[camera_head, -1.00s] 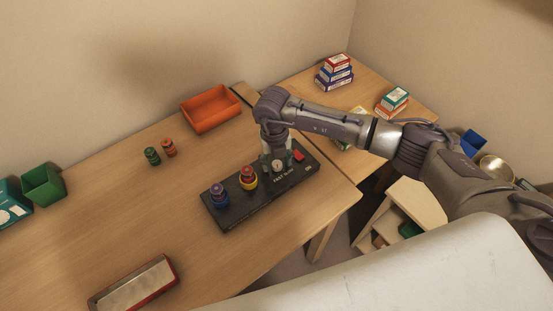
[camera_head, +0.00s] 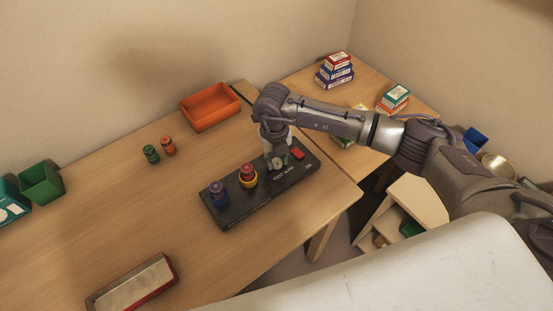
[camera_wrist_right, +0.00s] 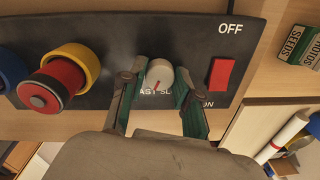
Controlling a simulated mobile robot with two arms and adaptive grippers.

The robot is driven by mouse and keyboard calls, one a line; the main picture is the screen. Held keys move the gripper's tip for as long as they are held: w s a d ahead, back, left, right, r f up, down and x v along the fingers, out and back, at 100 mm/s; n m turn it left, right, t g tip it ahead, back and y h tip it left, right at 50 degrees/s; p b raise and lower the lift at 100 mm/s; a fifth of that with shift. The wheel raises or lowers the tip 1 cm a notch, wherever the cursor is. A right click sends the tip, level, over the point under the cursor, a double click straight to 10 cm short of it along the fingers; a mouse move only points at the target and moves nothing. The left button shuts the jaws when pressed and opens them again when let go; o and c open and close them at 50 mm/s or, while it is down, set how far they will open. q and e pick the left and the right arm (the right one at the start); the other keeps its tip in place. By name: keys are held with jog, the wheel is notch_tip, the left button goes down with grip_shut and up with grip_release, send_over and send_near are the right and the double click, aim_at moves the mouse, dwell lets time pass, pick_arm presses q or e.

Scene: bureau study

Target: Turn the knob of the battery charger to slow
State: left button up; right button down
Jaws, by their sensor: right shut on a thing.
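The battery charger (camera_head: 240,202) is a long black panel on the wooden desk. Its small pale round knob (camera_wrist_right: 160,77) has a red pointer line; in the head view it sits just below my wrist. My right gripper (camera_wrist_right: 158,84) comes down from above, shut on the knob with one finger on each side. The "FAST SLOW" lettering in front of the knob is partly hidden by the fingers in the wrist view, so I cannot tell which word the pointer marks. My left gripper is not in view.
A red switch (camera_wrist_right: 221,73) sits right of the knob between OFF and ON. A yellow-ringed red cell (camera_head: 248,177) and a purple-blue one (camera_head: 218,194) stand on the charger's left. An orange tray (camera_head: 210,107) lies behind; the desk left of the charger is mostly clear.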

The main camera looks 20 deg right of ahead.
aim_at(276, 163)
jog(key=n+b, duration=0.5)
jog(key=n, duration=0.1)
jog(key=shift+f, duration=0.2)
jog(key=n+b, duration=0.2)
jog(key=n, duration=0.1)
jog(key=shift+b, duration=0.4)
jog(key=shift+r+n+b, duration=0.2)
jog(key=shift+n+b, duration=0.5)
jog(key=shift+n, duration=0.3)
jog(key=c, duration=0.8)
grip_release()
jog(key=shift+r, duration=0.2)
jog(key=r, duration=1.1)
jog(key=shift+s+a+r, duration=0.15)
jog(key=shift+s+r, duration=0.1)
jog(key=shift+r, duration=0.1)
